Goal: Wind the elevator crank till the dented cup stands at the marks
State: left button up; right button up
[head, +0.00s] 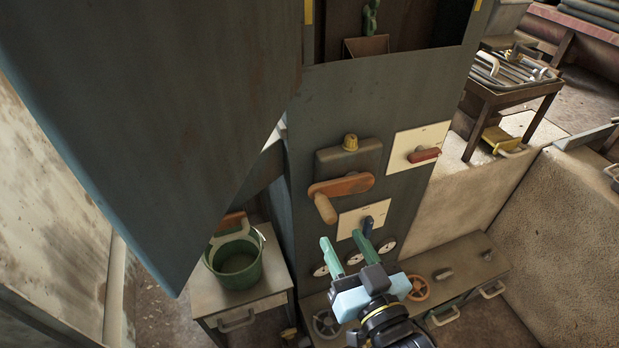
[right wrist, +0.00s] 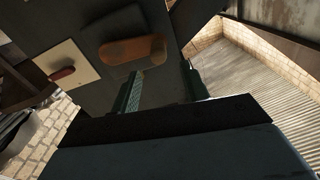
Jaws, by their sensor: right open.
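The elevator crank (head: 348,184) has an orange-brown arm on a dark box on the grey-blue panel. Its wooden handle (head: 325,208) hangs at the arm's lower left end. The crank arm also shows in the right wrist view (right wrist: 132,50), ahead of the fingers. My right gripper (head: 346,243) is open and empty, below the crank handle and apart from it. A yellow mark (head: 308,12) shows at the left edge of the opening above; another yellow bit (head: 478,5) is at its right. I see no dented cup; a potted cactus (head: 368,42) stands in the opening. My left gripper is out of view.
A red-handled lever (head: 424,155) on a cream plate is right of the crank. A dark blue switch (head: 367,226) on another plate is just beyond my right fingers. Several dials and wheels lie below. A green bucket (head: 238,262) stands on a small table at left.

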aim_at(332, 221)
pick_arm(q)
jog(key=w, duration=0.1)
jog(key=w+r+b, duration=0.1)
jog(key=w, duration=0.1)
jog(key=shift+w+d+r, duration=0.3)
pick_arm(e)
jog(key=x, duration=0.8)
jog(key=shift+w+a+f, duration=0.1)
jog(key=shift+w+a, duration=0.05)
jog(key=shift+w, duration=0.25)
jog(key=shift+c, duration=0.2)
grip_shut()
